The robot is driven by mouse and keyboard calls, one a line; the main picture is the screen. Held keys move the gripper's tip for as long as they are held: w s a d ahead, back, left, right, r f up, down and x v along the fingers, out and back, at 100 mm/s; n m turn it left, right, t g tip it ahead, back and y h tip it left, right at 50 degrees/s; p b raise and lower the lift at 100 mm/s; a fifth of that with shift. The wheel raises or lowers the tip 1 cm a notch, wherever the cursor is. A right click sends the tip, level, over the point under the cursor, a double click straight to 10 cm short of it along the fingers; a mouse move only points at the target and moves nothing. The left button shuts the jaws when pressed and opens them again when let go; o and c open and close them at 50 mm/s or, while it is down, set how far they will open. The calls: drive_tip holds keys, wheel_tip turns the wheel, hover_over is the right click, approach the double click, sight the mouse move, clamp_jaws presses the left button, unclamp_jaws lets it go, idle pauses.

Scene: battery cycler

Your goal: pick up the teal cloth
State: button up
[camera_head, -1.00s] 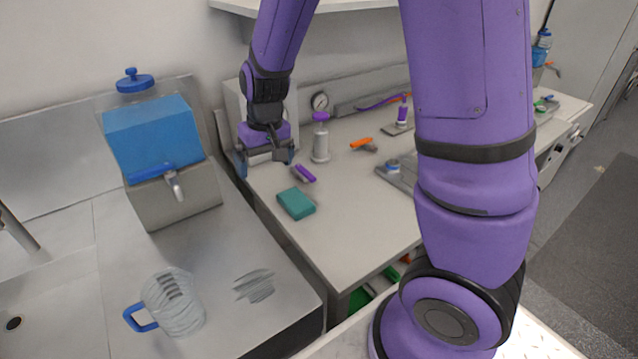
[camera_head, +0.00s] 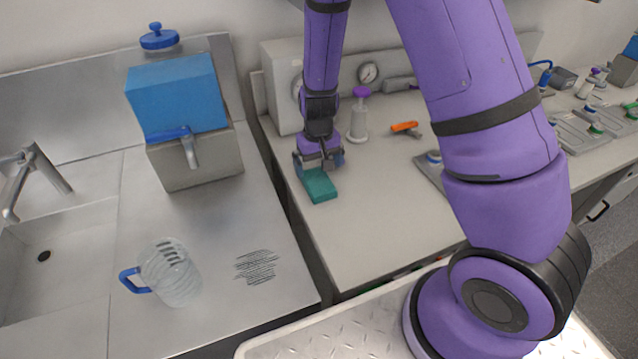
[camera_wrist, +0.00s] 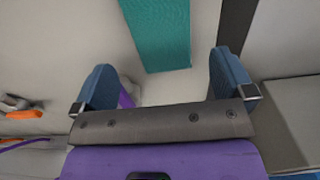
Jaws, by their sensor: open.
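The teal cloth (camera_head: 319,186) is a folded, flat rectangular block lying on the grey bench near its left edge. In the wrist view the cloth (camera_wrist: 160,35) lies beyond the fingertips, roughly centred between them. My gripper (camera_head: 319,162) is open, pointing down just behind the cloth in the head view. In the wrist view both blue fingers of my gripper (camera_wrist: 163,85) are apart with nothing between them. The cloth's far end is cut off in the wrist view, and its back edge is partly behind the gripper in the head view.
A purple-topped white bottle (camera_head: 358,118) stands right of my gripper. An orange-handled tool (camera_head: 405,127) lies farther right. A purple item (camera_wrist: 126,97) shows beside the left finger. A blue container (camera_head: 178,98) stands left, with a clear jug (camera_head: 172,275) in front. The bench front is clear.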

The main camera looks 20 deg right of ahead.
sight(318, 181)
drive_tip(key=f, duration=0.3)
drive_tip(key=shift+s+a+f, duration=0.15)
drive_tip(key=shift+s+f, duration=0.2)
drive_tip(key=shift+f, duration=0.8)
drive_tip(key=c, duration=0.9)
